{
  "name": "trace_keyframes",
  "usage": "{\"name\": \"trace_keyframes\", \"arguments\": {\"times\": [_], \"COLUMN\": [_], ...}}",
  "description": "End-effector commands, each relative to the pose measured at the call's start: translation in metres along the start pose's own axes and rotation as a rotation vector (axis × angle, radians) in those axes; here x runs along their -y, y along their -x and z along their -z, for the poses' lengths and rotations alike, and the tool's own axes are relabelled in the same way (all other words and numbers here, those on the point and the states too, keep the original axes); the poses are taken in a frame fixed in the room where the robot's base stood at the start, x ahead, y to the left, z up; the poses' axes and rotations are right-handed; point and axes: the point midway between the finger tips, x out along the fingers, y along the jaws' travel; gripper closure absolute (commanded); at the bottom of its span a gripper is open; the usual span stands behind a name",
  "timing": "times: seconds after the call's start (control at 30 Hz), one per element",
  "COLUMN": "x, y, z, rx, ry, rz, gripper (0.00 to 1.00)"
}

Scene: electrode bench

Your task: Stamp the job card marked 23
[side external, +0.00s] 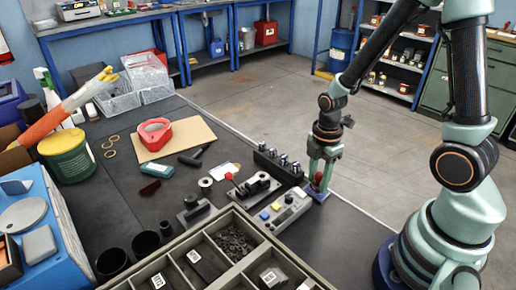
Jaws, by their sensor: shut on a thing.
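My gripper (319,186) points down at the right edge of the dark bench, right of the grey button box. It is shut on a small red-handled thing (317,179), which looks like a stamp, mostly hidden by the fingers. Right below it is a small blue pad (317,195); I cannot tell whether the stamp touches it. White number labels sit on dark blocks (193,256) in the divided tray; the numbers are too small to read surely. A small white card (223,170) lies mid-bench. I cannot make out which thing is marked 23.
The grey button box (283,212) and a dark rack of silvery knobs (278,164) stand close left of my gripper. A red-knobbed lever device (252,186) is further left. The divided tray (225,262) fills the front. A tan board (187,136) lies further back.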

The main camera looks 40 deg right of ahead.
Motion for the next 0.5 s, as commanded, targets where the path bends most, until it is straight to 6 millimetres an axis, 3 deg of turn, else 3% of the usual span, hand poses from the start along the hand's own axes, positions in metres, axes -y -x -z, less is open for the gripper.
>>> {"name": "trace_keyframes", "arguments": {"times": [0.5], "x": [-0.0003], "y": [-0.0055], "z": [0.0000], "rx": [0.000], "ry": [0.000], "rz": [0.000], "gripper": [0.93]}}
